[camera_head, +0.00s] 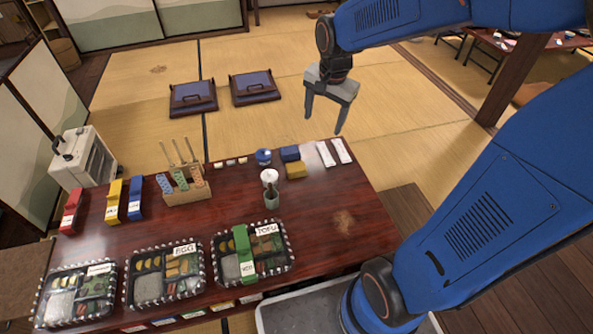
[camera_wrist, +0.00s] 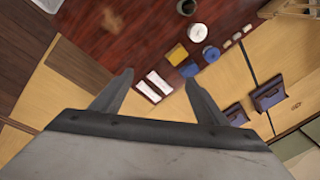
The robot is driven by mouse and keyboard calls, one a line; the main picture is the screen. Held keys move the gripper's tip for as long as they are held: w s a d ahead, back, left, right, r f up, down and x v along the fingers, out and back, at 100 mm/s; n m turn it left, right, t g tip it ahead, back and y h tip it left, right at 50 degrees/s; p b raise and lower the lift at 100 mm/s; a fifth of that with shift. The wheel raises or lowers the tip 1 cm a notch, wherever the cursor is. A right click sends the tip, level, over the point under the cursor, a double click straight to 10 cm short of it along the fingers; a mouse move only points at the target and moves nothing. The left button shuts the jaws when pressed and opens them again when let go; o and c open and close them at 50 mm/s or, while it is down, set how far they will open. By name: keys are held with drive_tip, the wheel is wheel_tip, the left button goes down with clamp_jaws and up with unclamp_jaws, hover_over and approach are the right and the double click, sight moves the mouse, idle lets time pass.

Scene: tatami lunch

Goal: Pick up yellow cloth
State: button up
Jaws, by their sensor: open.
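The yellow cloth (camera_head: 296,170) is a small folded block on the dark red table, just in front of a blue folded cloth (camera_head: 290,154). In the wrist view the yellow cloth (camera_wrist: 177,55) lies above and between my fingers, with the blue cloth (camera_wrist: 188,70) beside it. My gripper (camera_head: 324,125) is open and empty. It hangs in the air above the far edge of the table, up and to the right of the yellow cloth in the head view. My fingertips (camera_wrist: 158,75) show apart in the wrist view, touching nothing.
Two white packets (camera_head: 334,152) lie right of the cloths. A blue round item (camera_head: 263,156), a white round item (camera_head: 269,177) and a grey cup (camera_head: 271,198) stand to the left. Lunch trays (camera_head: 164,273) line the near edge. The table's right part is clear.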

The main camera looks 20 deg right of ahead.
drive_tip(key=w+a+f+m+g, duration=0.1)
drive_tip(key=w+a+f+m, duration=0.25)
drive_tip(key=w+f, duration=0.5)
drive_tip(key=m+g, duration=0.1)
drive_tip(key=m, duration=0.4)
approach(295, 167)
drive_tip(key=shift+n, duration=0.25)
drive_tip(key=f, duration=0.4)
drive_tip(key=shift+w+a, duration=0.15)
drive_tip(key=shift+w, duration=0.2)
drive_tip(key=shift+s+f, duration=0.15)
drive_tip(key=shift+f, duration=1.15)
drive_tip(key=shift+s+f, duration=0.15)
drive_tip(key=shift+f, duration=1.15)
drive_tip(key=c, duration=1.2)
